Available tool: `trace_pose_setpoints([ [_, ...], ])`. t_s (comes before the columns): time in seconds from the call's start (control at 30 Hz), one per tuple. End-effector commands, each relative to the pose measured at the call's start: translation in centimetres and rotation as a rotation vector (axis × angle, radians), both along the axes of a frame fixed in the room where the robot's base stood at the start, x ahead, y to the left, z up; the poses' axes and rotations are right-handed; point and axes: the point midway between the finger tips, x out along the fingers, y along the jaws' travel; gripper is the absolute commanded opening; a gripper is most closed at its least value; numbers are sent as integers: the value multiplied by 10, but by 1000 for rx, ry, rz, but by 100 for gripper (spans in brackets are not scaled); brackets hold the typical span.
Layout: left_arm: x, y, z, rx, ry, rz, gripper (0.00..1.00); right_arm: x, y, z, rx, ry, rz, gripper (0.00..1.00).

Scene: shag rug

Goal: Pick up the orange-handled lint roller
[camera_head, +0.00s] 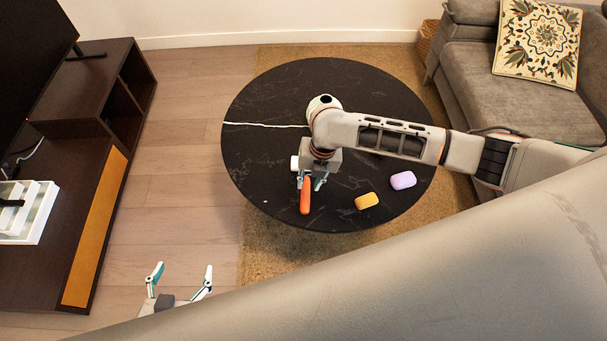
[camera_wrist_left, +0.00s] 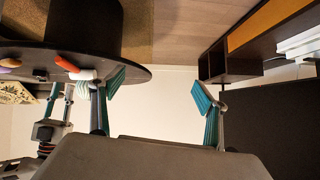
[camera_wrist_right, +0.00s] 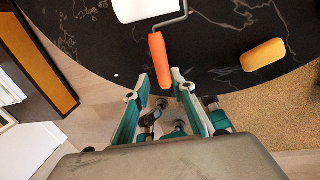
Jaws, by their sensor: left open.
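The lint roller lies on the round black table (camera_head: 250,95), its orange handle (camera_head: 305,197) pointing toward the near edge. Its white roller head (camera_wrist_right: 142,8) is at the top of the right wrist view. My right gripper (camera_head: 311,184) points down over the roller. In the right wrist view its fingertips (camera_wrist_right: 163,76) stand apart, with the near end of the orange handle (camera_wrist_right: 160,60) showing between them. In the left wrist view the fingertips look clear of the handle (camera_wrist_left: 66,63). My left gripper (camera_head: 181,275) is open and empty, away from the table.
A yellow soap-like block (camera_head: 367,201) and a lilac one (camera_head: 403,180) lie right of the roller. A grey sofa (camera_head: 480,80) is at right; a dark TV cabinet (camera_head: 70,190) stands at left.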

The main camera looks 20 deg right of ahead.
Motion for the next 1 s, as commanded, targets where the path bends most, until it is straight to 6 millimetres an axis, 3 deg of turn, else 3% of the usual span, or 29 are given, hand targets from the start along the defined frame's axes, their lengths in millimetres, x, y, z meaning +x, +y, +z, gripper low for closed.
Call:
trace_pose_setpoints([
  [0.2,-6,-2,-12,2,17,-4,74,-2,3,-25,-2,9,3,25],
  [0.37,-7,-3,-15,6,19,-5,74,-1,4,-35,-2,6,2,25],
  [0.67,-6,-3,-22,8,18,-7,74,-2,9,-76,-2,9,2,25],
  [0.93,4,-3,-9,6,-10,-9,74,1,10,-77,-2,1,2,25],
  [1.0,4,-3,-10,7,-9,-10,74,1,10,-77,-2,1,2,9],
])
